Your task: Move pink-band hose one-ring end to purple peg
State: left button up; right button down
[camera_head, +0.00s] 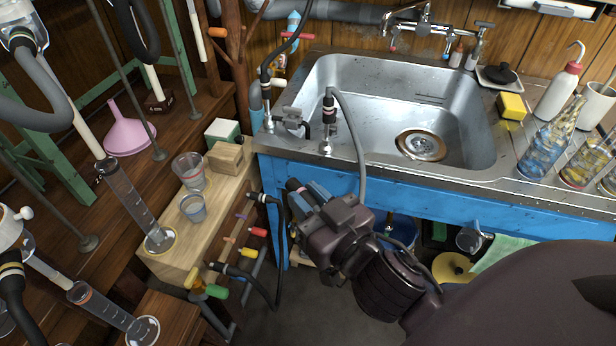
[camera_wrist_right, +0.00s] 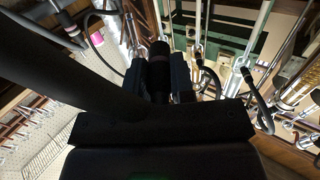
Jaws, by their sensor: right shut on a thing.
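My right gripper (camera_head: 306,200) is below the sink's front left corner, shut on a dark hose end (camera_head: 293,185) with a faint pinkish band; its ring count is too small to read. In the right wrist view a black hose end (camera_wrist_right: 160,62) stands between the fingers. A grey hose (camera_head: 359,140) runs from a banded fitting (camera_head: 328,100) at the sink's left rim down behind the gripper. The purple peg (camera_head: 240,216) is on the rack, left of the gripper and apart from it. My left gripper is not in view.
The rack also bears red (camera_head: 258,232), yellow (camera_head: 248,253) and green (camera_head: 216,291) pegs. A black hose (camera_head: 281,240) loops between two rack places, close beside the gripper. The blue sink front (camera_head: 480,213) lies behind my right arm. Beakers (camera_head: 193,208) stand on the wooden block at left.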

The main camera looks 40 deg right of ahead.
jog(key=shift+s, duration=0.35)
jog(key=w+a+f+n+y, duration=0.1)
jog(key=w+a+f+y, duration=0.1)
jog(key=f, duration=0.3)
jog(key=w+a+f+y, duration=0.2)
jog(key=w+f+y, duration=0.1)
jog(key=f, duration=0.1)
jog(key=g+y, duration=0.4)
jog(key=y, duration=0.2)
send_near(246, 218)
jog(key=shift+b+x, duration=0.7)
jog(key=shift+x, duration=1.8)
jog(key=shift+w+a, duration=0.1)
jog(key=shift+w, duration=0.1)
jog(key=shift+w+a+f, duration=0.1)
jog(key=shift+w+a, duration=0.2)
jog(key=shift+w, duration=0.05)
